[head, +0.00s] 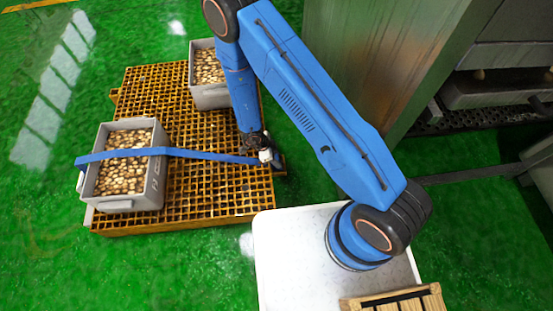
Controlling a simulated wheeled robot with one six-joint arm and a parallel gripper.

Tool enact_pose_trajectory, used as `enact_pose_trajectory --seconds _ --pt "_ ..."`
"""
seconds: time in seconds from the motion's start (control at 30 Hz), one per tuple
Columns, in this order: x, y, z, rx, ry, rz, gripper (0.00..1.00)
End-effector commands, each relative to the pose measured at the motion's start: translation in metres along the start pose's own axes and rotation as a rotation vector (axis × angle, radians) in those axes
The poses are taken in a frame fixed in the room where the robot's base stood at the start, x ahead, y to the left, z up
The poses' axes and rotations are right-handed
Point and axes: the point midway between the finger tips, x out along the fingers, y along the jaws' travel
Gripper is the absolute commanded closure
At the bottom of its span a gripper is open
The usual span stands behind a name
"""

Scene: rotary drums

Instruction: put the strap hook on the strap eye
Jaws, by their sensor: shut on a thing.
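The blue strap (205,154) runs across the top of a grey bin (100,172) and ends at my gripper. My gripper (266,157) is at the right edge of the orange grid pallet (222,182), low down, and is shut on the strap's end. The strap hook is too small and too covered by the gripper to make out. A small dark piece (281,165) sits at the pallet's edge right beside the gripper. It may be the strap eye. I cannot tell whether hook and eye touch.
A second grey bin (208,97) of small tan pieces stands at the back of the pallet, close to my forearm. A large metal machine (365,60) stands at the right. Green floor (50,255) is clear at the left and front.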

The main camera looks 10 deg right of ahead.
Motion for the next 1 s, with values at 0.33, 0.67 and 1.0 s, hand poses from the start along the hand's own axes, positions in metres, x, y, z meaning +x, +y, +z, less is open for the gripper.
enact_pose_trajectory --seconds 0.33,0.67,1.0 --pt "0.002 0.0 0.001 0.0 0.0 -0.001 0.91" --pt "0.004 0.0 0.002 0.0 0.0 -0.001 0.44" --pt "-0.008 -0.001 0.001 0.001 -0.001 -0.003 0.44"
